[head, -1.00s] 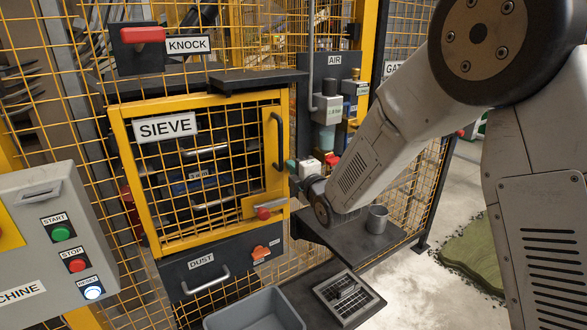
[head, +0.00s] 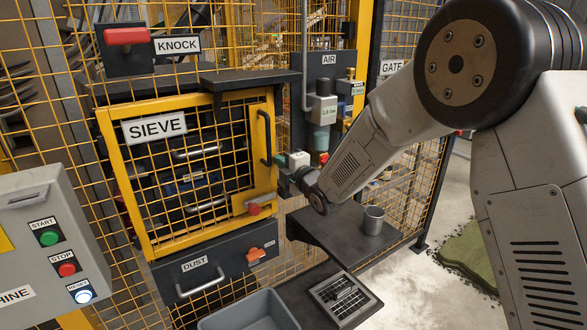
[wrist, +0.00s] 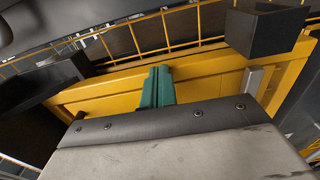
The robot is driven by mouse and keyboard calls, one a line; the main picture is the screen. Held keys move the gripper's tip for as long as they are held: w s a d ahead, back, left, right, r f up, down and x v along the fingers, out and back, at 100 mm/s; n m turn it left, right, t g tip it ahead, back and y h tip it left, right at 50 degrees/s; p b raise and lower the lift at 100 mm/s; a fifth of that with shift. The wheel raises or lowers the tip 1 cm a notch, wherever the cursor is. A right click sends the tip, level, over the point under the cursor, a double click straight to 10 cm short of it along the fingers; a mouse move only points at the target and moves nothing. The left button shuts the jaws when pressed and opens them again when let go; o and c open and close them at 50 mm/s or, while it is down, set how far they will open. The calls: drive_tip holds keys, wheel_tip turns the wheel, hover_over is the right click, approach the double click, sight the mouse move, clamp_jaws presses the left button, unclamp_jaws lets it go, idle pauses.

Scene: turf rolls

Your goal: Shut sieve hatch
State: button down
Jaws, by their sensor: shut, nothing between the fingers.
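The sieve hatch (head: 118,190) is a yellow-framed mesh door labelled SIEVE, seen in the head view at left centre. It has a dark handle (head: 265,138) on its right side and a red knob (head: 253,209) low on a yellow plate. It looks nearly flush, but I cannot tell whether it is fully closed. My gripper (head: 281,161) is at the hatch's right edge, just beside the handle. In the wrist view, my gripper's green fingers (wrist: 157,86) are together and empty, against or very close to the yellow frame (wrist: 205,80); contact is unclear.
A dark drawer labelled DUST (head: 180,268) lies below the hatch. A dark ledge (head: 250,79) juts out above it. A shelf with a metal cup (head: 373,220) stands to the right, and a grey bin (head: 250,312) is below. A control box (head: 40,240) is at left.

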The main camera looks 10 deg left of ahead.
drive_tip(key=shift+a+r, duration=0.3)
drive_tip(key=shift+a, duration=0.05)
drive_tip(key=v, duration=1.4)
drive_tip(key=s+d+f+m+g+h, duration=0.2)
drive_tip(key=d+f+m+g+h, duration=0.35)
drive_tip(key=f, duration=0.45)
drive_tip(key=s+d+m+g+h, duration=0.2)
drive_tip(key=s+d+m+h, duration=0.2)
drive_tip(key=s+d+m, duration=0.4)
drive_tip(key=s+d+r+m+g, duration=0.1)
drive_tip(key=s+d+r+m, duration=0.3)
drive_tip(key=s, duration=0.5)
drive_tip(key=s+d+r+m+g+h, duration=0.1)
drive_tip(key=s+d+r+m, duration=0.3)
drive_tip(key=s, duration=0.5)
drive_tip(key=s+d+r+m+g+h, duration=0.1)
drive_tip(key=s+d+r+m+g, duration=0.2)
drive_tip(key=s+d+r, duration=0.4)
drive_tip(key=s+m, duration=0.1)
drive_tip(key=s, duration=0.1)
drive_tip(key=shift+s+d+m, duration=0.3)
drive_tip(key=shift+d+m, duration=0.05)
